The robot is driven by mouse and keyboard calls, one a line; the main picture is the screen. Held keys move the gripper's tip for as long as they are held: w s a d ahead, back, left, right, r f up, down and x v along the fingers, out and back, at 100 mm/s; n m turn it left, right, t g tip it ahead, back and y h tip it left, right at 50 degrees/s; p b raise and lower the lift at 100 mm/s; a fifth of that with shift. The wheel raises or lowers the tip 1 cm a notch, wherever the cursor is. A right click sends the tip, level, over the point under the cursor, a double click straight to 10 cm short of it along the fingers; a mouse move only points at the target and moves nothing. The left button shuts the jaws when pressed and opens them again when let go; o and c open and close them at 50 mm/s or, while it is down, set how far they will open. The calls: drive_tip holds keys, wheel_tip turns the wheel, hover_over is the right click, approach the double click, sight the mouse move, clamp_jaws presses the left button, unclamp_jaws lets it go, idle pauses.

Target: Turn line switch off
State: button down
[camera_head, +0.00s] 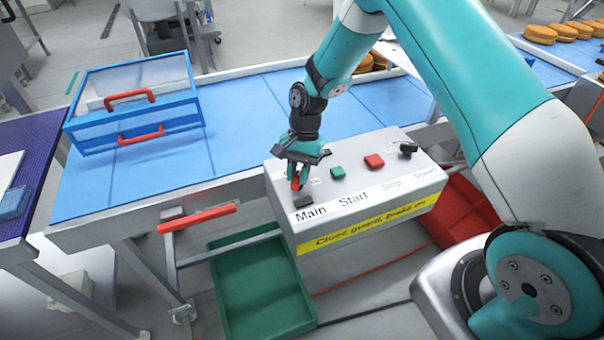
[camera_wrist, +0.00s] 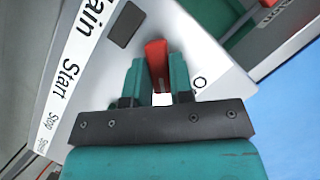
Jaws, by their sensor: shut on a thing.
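The line switch is a red handle (camera_head: 295,184) above the word "Main" on the grey control box (camera_head: 400,213). In the wrist view the red handle (camera_wrist: 157,62) stands between my two teal fingers, close to an "O" mark. My gripper (camera_head: 297,174) is over the left end of the box and is shut on this handle. It also shows in the wrist view (camera_wrist: 157,80). The fingers hide part of the handle, so I cannot tell its exact setting.
The box also carries a green button (camera_head: 337,172), a red button (camera_head: 374,161) and a black knob (camera_head: 408,149). A blue-framed guard (camera_head: 135,100) with red handles stands on the blue conveyor (camera_head: 240,120). A green crate (camera_head: 262,285) and a red crate (camera_head: 470,212) are below.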

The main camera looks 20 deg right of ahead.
drive_tip(key=n, duration=0.1)
drive_tip(key=n+h+b, duration=0.1)
drive_tip(key=n, duration=0.1)
drive_tip(key=n+g, duration=0.1)
drive_tip(key=shift+s+a+f+n, duration=0.15)
drive_tip(key=shift+a+n, duration=0.1)
drive_tip(key=shift+n, duration=0.05)
drive_tip(key=shift+n+h+b, duration=0.7)
drive_tip(key=shift+n+h, duration=0.2)
drive_tip(key=shift+n, duration=0.8)
drive_tip(key=shift+s, duration=0.1)
drive_tip(key=c, duration=1)
unclamp_jaws()
